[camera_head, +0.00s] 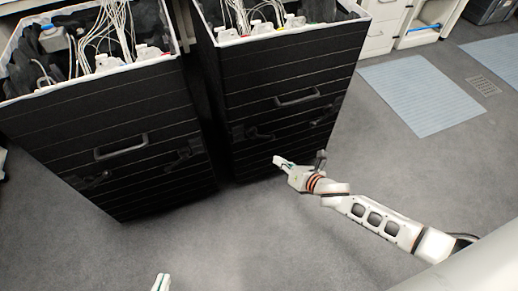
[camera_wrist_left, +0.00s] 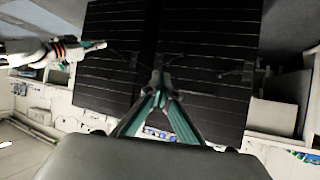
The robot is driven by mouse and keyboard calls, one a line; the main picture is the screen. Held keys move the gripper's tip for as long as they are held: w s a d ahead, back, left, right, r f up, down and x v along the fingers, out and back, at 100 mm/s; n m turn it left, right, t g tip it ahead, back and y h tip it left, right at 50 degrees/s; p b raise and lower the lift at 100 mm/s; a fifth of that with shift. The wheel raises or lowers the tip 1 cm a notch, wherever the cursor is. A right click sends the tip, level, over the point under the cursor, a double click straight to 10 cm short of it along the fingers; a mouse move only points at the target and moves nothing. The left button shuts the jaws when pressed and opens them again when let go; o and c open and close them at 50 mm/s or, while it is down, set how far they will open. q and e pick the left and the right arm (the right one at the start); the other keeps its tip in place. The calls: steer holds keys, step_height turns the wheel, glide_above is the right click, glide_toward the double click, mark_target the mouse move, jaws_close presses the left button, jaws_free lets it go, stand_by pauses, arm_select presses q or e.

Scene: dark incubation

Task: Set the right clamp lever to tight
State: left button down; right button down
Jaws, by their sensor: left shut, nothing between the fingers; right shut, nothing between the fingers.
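Two black boxes with pale lines stand side by side, the left box (camera_head: 110,125) and the right box (camera_head: 290,75). The right box has a dark clamp lever at its left (camera_head: 255,133) and another at its right (camera_head: 324,115). The left box has similar levers at its left (camera_head: 90,179) and right (camera_head: 185,156). Lever settings are too small to tell. My right gripper (camera_head: 278,161) is shut and empty in front of the right box, just below its left lever. My left gripper (camera_head: 161,282) is shut and empty at the bottom edge; its teal fingers show in the left wrist view (camera_wrist_left: 160,80).
Each box has a front handle, left (camera_head: 121,147) and right (camera_head: 297,97), and an open top with white cables. White drawers (camera_head: 380,35) stand at the back right. Blue mats (camera_head: 420,95) lie on the grey floor, which is clear in front of the boxes.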

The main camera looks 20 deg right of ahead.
mark_target(263, 137)
steer(key=shift+w+f, duration=0.1)
steer(key=shift+w, duration=0.1)
arm_select(q)
steer(key=shift+r, duration=0.1)
steer(key=shift+s, duration=0.1)
